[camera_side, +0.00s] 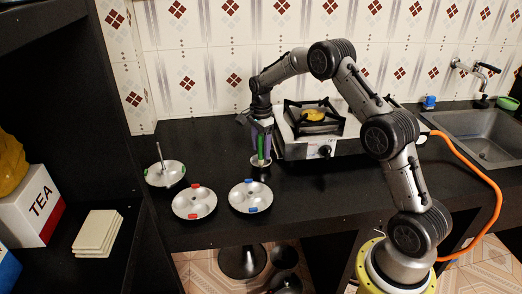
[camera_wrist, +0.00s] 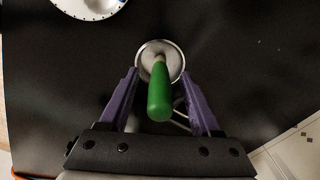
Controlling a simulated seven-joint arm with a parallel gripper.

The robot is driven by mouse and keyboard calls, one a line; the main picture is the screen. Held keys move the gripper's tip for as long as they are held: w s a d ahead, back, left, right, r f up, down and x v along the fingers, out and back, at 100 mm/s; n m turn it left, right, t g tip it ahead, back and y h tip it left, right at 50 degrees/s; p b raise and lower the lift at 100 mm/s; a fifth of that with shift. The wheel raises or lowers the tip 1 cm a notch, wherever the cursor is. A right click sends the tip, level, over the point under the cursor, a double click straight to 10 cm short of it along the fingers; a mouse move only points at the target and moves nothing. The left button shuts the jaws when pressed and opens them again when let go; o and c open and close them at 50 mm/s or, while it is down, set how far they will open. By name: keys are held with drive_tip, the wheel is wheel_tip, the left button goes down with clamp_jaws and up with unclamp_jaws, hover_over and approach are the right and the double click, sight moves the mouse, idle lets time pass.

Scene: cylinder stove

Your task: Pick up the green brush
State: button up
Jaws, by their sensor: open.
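The green brush stands handle-up, its green handle showing in the side view (camera_side: 261,147) and in the wrist view (camera_wrist: 160,95). Its lower end is in a small round cup with a pale rim (camera_wrist: 177,52) on the black counter. My gripper (camera_side: 261,152) points down over the brush. In the wrist view its two purple fingers (camera_wrist: 160,76) are spread on either side of the handle, with visible gaps. The gripper is open and holds nothing. The bottom of the brush is hidden inside the cup.
A stove (camera_side: 345,147) with a yellow item on its burner stands just right of my gripper. Two pale egg-type dishes with red (camera_side: 194,213) and blue (camera_side: 250,208) tabs lie front left. A dish with a upright rod (camera_side: 164,181) is farther left.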

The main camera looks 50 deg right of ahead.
drive_tip(key=shift+c, duration=0.2)
clamp_jaws()
drive_tip(key=shift+r, duration=0.1)
